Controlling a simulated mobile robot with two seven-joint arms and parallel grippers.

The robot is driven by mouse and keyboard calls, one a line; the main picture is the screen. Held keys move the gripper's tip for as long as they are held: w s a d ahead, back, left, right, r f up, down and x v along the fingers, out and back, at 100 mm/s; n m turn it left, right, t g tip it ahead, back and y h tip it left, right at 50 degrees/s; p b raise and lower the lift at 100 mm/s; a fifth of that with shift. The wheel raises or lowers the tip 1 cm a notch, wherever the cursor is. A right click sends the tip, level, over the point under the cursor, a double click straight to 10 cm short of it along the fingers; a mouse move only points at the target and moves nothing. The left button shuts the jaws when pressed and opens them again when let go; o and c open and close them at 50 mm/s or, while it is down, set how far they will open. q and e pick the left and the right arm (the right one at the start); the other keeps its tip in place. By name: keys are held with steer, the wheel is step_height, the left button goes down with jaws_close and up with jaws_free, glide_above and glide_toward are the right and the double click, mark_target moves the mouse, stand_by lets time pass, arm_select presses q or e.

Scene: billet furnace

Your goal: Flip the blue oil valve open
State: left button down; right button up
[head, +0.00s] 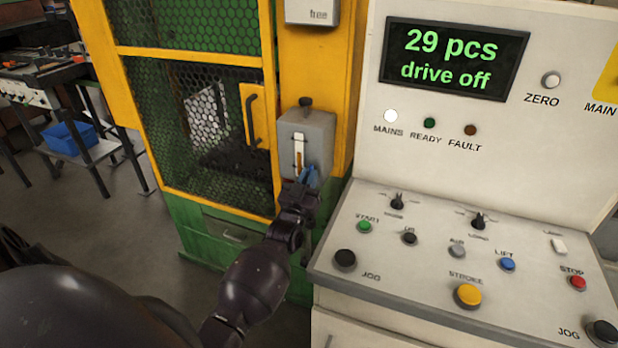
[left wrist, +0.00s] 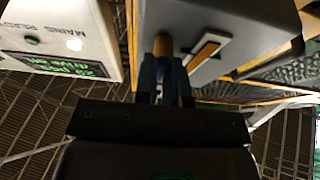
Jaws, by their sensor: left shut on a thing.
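The blue oil valve (head: 309,173) sits at the bottom of a grey oil box (head: 317,132) on the yellow machine post. The box has an upright sight gauge with an amber level and a black cap on top. My left gripper (head: 300,186) is at the valve and shut on its blue lever, hiding much of it. In the left wrist view the blue lever (left wrist: 165,70) shows between the fingers, below a brass fitting (left wrist: 162,45) under the box. The lever's exact angle is hard to tell. My right gripper is out of view.
A control desk (head: 450,235) with buttons and knobs stands close to the right of my left arm. Its display (head: 453,59) reads "29 pcs, drive off". A yellow-framed mesh guard (head: 205,120) is to the left. Open floor lies at left, before a bench with a blue bin (head: 71,136).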

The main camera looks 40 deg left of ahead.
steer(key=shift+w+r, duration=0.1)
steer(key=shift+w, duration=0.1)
arm_select(q)
steer(key=c, duration=1.2)
jaws_free()
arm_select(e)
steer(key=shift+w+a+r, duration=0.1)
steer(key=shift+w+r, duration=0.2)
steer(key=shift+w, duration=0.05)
arm_select(q)
steer(key=shift+s+f, duration=0.1)
steer(key=v, duration=1)
steer(key=shift+s+b, duration=0.3)
steer(key=shift+b, duration=0.1)
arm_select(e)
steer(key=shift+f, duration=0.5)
arm_select(q)
steer(key=shift+d, duration=0.1)
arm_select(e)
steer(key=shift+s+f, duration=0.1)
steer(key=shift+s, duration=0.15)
